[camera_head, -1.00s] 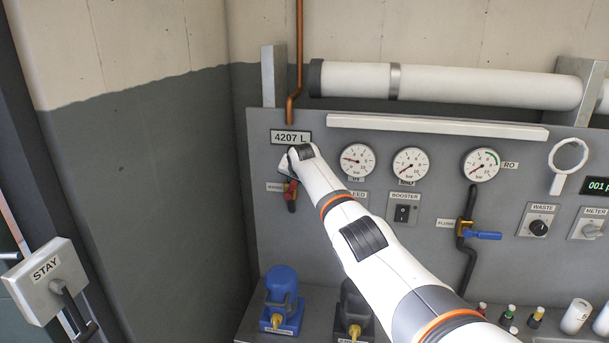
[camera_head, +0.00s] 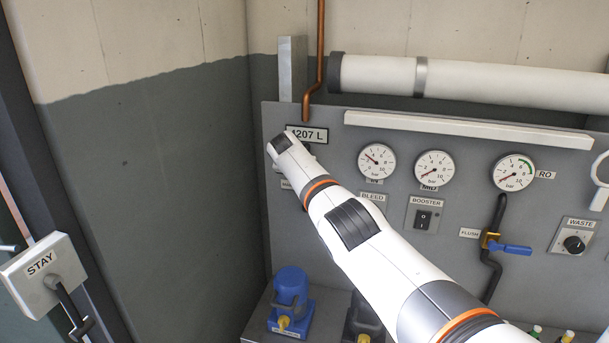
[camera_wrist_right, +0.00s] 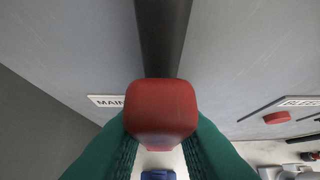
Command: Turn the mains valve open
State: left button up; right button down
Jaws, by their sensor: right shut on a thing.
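The mains valve's red handle (camera_wrist_right: 160,105) fills the middle of the right wrist view, in front of a dark vertical pipe (camera_wrist_right: 162,35). My right gripper (camera_wrist_right: 160,128) is shut on it, with a green finger on each side. A partly covered "MAIN…" label (camera_wrist_right: 106,101) is beside it on the grey panel. In the head view my right arm's wrist hides the valve and my fingers, just below the "4207 L" display (camera_head: 308,135). How far the handle is turned cannot be told. My left gripper is not in view.
Several gauges, the left one (camera_head: 377,161) closest to my arm, sit on the panel. The booster switch (camera_head: 423,217) and blue flush lever (camera_head: 515,249) are right of my arm. A blue pump (camera_head: 291,296) stands below. A "STAY" box (camera_head: 43,270) is at far left.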

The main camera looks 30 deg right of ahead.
jog(key=shift+f, duration=0.2)
jog(key=c, duration=1.2)
grip_release()
jog(key=shift+c, duration=0.2)
jog(key=shift+a+r, duration=0.1)
jog(key=shift+r, duration=0.1)
jog(key=b+v, duration=0.4)
jog(key=v, duration=0.7)
jog(key=shift+a+r, duration=0.2)
jog(key=shift+s, duration=0.1)
